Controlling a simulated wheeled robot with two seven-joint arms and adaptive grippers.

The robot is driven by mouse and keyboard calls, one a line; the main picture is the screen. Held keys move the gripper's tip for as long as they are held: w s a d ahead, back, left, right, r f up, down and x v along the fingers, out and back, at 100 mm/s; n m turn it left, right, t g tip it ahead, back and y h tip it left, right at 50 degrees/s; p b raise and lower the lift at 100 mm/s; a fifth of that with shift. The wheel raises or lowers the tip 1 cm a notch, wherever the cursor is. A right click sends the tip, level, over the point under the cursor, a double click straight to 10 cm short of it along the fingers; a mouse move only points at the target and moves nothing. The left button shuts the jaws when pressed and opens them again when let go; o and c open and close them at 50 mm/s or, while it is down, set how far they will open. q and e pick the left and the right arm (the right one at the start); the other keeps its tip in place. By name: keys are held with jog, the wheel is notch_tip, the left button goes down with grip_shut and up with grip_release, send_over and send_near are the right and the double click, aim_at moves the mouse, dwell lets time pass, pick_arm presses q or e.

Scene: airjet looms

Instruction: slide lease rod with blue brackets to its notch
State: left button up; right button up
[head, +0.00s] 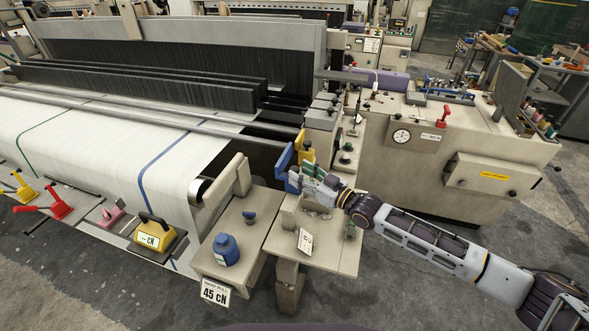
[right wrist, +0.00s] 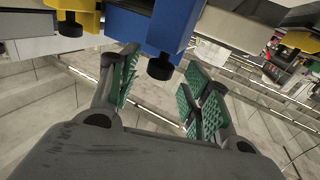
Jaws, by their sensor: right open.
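A blue bracket (head: 284,161) sits at the right end of the loom's front, beside a yellow bracket (head: 305,147). In the right wrist view, the blue bracket (right wrist: 172,27) is at the top centre, with a black knob (right wrist: 160,68) hanging below it. My right gripper (head: 304,177) is just right of the blue bracket. Its green-padded fingers (right wrist: 160,88) are spread, with the knob in line with the gap between them. I cannot tell whether they touch it. Long grey rods cross above the white cloth; which one carries the blue bracket is unclear. I cannot make out the notch. My left gripper is out of view.
A machine cabinet (head: 460,165) stands right. Floor at lower right is open.

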aim_at(298, 172)
jog(key=shift+x, duration=1.65)
grip_shut()
